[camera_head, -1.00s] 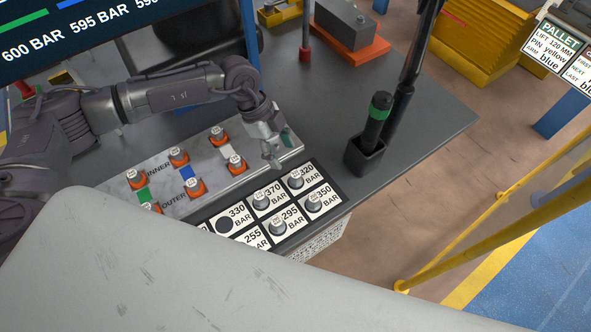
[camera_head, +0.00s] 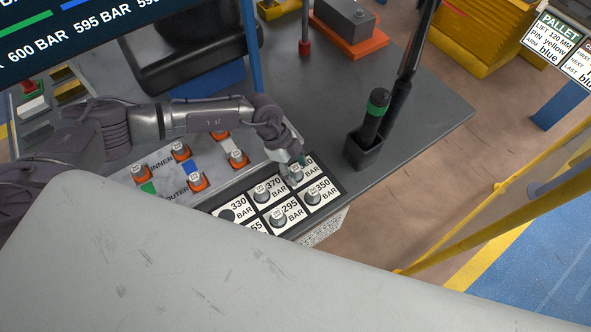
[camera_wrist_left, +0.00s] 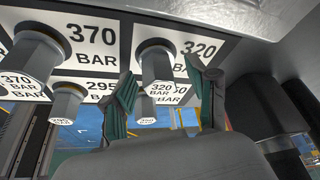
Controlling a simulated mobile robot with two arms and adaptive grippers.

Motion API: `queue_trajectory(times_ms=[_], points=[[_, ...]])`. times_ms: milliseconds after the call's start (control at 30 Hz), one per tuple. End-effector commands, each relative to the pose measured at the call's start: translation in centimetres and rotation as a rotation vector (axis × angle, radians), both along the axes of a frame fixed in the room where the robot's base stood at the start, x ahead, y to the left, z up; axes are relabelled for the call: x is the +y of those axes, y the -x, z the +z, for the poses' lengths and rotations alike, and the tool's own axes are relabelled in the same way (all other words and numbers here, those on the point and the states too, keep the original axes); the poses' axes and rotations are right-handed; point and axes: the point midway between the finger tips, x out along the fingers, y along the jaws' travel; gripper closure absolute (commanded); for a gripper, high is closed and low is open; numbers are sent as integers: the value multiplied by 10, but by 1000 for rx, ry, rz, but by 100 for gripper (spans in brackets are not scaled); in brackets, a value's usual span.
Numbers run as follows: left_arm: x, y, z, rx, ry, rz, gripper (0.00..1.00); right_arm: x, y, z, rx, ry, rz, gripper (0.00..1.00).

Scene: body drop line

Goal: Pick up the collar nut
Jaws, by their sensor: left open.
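Several grey collar nuts stand on a black-and-white board of labelled squares. The 320 bar nut (camera_head: 296,177) is at the board's far right corner; in the left wrist view the 320 nut (camera_wrist_left: 160,75) shows between the two fingers. My left gripper (camera_head: 294,165) is open and at this nut, with one green-padded finger on each side. I cannot tell whether the fingers touch it. The 370 nut (camera_head: 261,195), the 295 nut (camera_head: 278,217) and the 350 nut (camera_head: 313,196) stand beside it. My right gripper is not in view.
Left of the board is a grey plate with orange holders (camera_head: 238,160), partly behind my arm. A black holder (camera_head: 366,150) with a green-banded tool (camera_head: 376,105) stands right of the board. The 330 square (camera_head: 228,215) has no nut.

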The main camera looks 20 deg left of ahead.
Motion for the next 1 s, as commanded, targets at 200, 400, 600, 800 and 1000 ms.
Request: queue_trajectory(times_ms=[200, 400, 600, 800, 1000], points=[[0, 0, 0, 0, 0, 0, 71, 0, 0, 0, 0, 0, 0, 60], [0, 0, 0, 1, 0, 1, 100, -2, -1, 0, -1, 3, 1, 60], [0, 1, 0, 2, -1, 0, 100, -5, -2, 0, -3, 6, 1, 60], [0, 0, 5, 1, 0, 0, 100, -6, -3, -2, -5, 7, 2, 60], [1, -1, 31, -3, 1, -1, 100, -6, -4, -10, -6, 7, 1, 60]])
